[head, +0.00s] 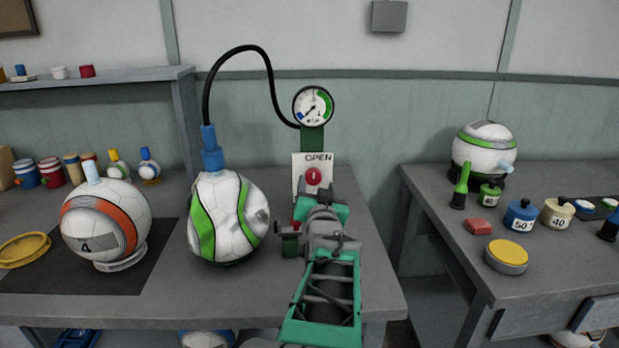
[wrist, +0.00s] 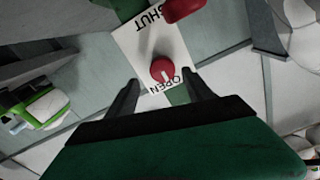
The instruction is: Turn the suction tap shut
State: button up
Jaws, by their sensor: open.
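The suction tap is a round red knob (head: 313,177) with a pale mark, on a white plate (head: 299,165) below the gauge. The mark points towards the word OPEN. In the wrist view the red knob (wrist: 163,68) sits between the words OPEN and SHUT, with its pale mark on the OPEN side. My gripper (wrist: 162,84) is open and empty. Its fingers are spread either side of the OPEN end of the plate, and the knob shows just beyond their tips. In the head view my gripper and wrist hide the plate's lower part.
A dial gauge (head: 313,106) stands above the tap, with a black hose (head: 237,50) running to a green-and-white ball (head: 229,217) left of my arm. A red part (wrist: 183,9) shows near SHUT. An orange-striped ball (head: 106,222) stands farther left. A gap separates the right table (head: 445,205).

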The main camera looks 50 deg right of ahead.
aim_at(314, 179)
jog(key=x, duration=0.5)
jog(key=shift+w+a, duration=0.2)
jog(key=shift+w, duration=0.1)
jog(key=shift+c, duration=0.2)
jog(key=shift+s, duration=0.1)
grip_shut()
jog(key=shift+f, duration=0.1)
